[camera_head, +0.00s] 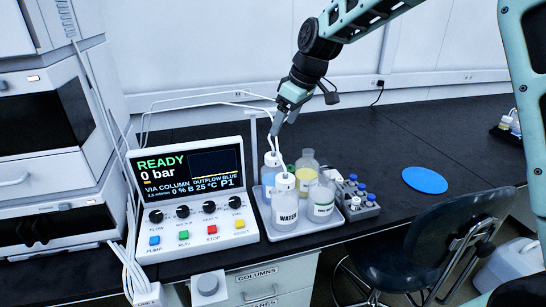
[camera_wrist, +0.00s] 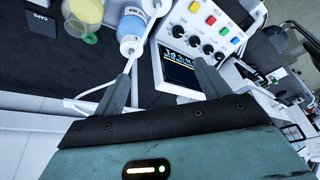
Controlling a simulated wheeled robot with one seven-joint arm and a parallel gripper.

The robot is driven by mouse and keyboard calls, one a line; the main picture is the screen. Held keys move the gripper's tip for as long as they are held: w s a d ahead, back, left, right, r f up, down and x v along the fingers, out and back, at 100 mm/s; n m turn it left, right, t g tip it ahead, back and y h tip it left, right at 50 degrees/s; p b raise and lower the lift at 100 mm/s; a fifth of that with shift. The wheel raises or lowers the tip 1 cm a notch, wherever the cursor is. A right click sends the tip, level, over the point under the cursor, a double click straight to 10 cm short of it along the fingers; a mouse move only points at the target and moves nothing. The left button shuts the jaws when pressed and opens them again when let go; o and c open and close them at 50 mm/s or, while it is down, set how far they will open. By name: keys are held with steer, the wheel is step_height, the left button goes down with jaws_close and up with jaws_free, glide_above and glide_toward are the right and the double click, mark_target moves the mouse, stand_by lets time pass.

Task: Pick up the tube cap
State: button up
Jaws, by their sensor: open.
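I cannot pick out a loose tube cap with certainty. In the wrist view a dark box (camera_wrist: 42,22) at the upper left has a label that seems to read CAPS; its inside does not show. In the head view my gripper (camera_head: 279,122) points down above the back of the bottle tray (camera_head: 292,232). In the wrist view its two fingers are apart and empty (camera_wrist: 162,72). Small vials with blue caps stand in a grey rack (camera_head: 368,212) at the tray's right.
A control panel (camera_head: 160,222) reading READY stands left of the tray. A bottle marked WATER (camera_head: 286,208) is at the tray's front, with yellow (camera_head: 307,172) and clear (camera_head: 320,202) bottles beside it. A blue disc (camera_head: 425,180) lies right. The dark bench behind is mostly clear.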

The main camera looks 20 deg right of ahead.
glide_toward(275, 156)
steer(key=shift+t, duration=0.3)
steer(key=shift+p+x, duration=2.5)
steer(key=shift+x, duration=2.15)
steer(key=shift+s, duration=0.1)
steer(key=c, duration=1.1)
